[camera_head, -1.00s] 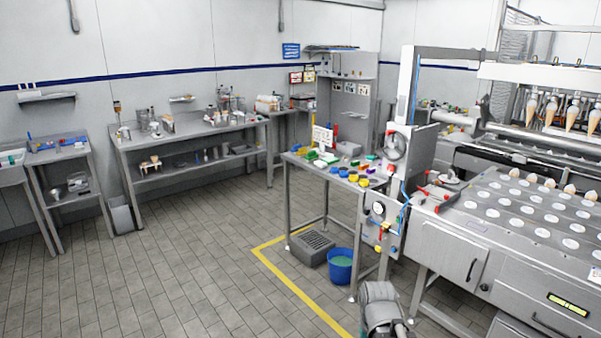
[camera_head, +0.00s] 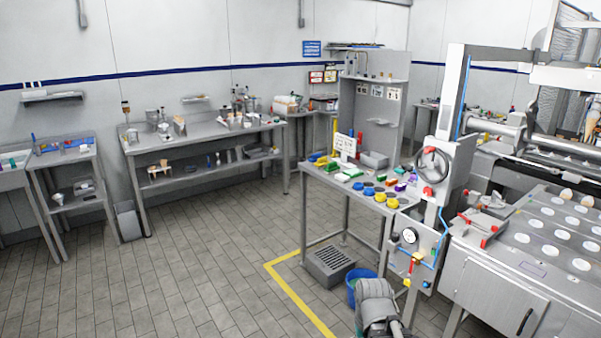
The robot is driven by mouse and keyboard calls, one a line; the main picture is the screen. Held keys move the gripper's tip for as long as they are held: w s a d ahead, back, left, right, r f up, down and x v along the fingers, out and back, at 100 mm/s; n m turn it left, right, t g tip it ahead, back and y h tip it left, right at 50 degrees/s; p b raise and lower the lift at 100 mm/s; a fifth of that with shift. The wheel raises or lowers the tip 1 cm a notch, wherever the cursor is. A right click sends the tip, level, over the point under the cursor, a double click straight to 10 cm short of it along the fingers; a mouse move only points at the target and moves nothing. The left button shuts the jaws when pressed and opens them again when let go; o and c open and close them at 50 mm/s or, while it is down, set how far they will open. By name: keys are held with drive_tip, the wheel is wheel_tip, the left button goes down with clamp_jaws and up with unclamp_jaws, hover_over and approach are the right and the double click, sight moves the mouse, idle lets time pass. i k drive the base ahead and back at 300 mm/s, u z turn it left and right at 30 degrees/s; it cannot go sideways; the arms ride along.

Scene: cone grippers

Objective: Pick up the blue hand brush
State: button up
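I cannot single out the blue hand brush for sure at this size. Small blue items (camera_head: 46,148) lie on the far left side table. The steel table in the middle (camera_head: 345,206) carries several small coloured items, green, yellow, blue and purple, some of them brush-like. A grey rounded part of my arm (camera_head: 377,306) shows at the bottom edge. My gripper's fingers are not in view.
A blue bucket (camera_head: 360,289) and a grey crate (camera_head: 329,266) stand on the floor by the middle table. A yellow floor line (camera_head: 297,295) runs around there. A large steel machine (camera_head: 495,272) fills the right. The tiled floor (camera_head: 190,260) at left is clear.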

sight(313, 160)
drive_tip(key=u, duration=0.1)
drive_tip(key=i, duration=3.7)
drive_tip(key=z, duration=0.15)
